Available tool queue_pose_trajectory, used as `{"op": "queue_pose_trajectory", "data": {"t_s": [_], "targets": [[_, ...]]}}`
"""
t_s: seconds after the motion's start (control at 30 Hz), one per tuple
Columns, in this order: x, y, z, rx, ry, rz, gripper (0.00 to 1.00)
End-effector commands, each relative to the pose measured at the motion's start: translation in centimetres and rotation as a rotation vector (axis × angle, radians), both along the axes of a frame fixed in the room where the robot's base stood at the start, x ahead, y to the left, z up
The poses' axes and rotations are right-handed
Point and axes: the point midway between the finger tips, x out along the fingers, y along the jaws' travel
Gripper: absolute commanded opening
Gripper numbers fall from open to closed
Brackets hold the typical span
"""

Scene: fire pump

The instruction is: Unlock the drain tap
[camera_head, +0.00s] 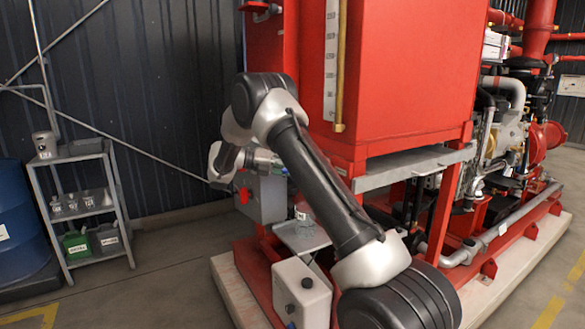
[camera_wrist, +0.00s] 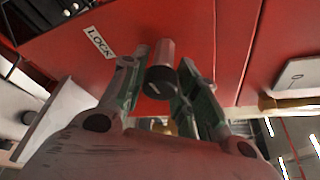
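In the wrist view a short cylindrical knob (camera_wrist: 162,73), grey-brown with a black end, stands out from a red panel. A white label reading LOCK (camera_wrist: 99,42) is on the panel to its left. I take the knob to be the drain tap's handle or lock. My gripper (camera_wrist: 160,68) has one green-and-grey finger on each side of the knob, very close to it. I cannot tell whether the fingertips press on it. In the head view my gripper (camera_head: 277,164) reaches right, low beside the red tank (camera_head: 405,75); the knob is hidden there.
A grey box with a red button (camera_head: 262,200) and a small shelf (camera_head: 300,236) are close below my gripper. A metal rack (camera_head: 92,205) with bottles and a blue drum (camera_head: 20,225) stand at left. Red pump machinery fills the right; the floor between rack and pump is clear.

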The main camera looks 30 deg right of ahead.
Motion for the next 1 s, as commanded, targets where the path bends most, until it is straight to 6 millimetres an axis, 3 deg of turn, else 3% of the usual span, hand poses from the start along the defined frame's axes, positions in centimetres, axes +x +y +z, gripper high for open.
{"op": "queue_pose_trajectory", "data": {"t_s": [0.1, 0.47, 1.0], "targets": [[0.0, 0.0, 0.0, 0.0, 0.0, 0.0, 0.51], [0.1, 0.5, 0.1, 0.001, 0.0, -0.001, 0.51], [3.1, 10.0, 2.2, 0.0, -0.001, 0.0, 0.51]]}}
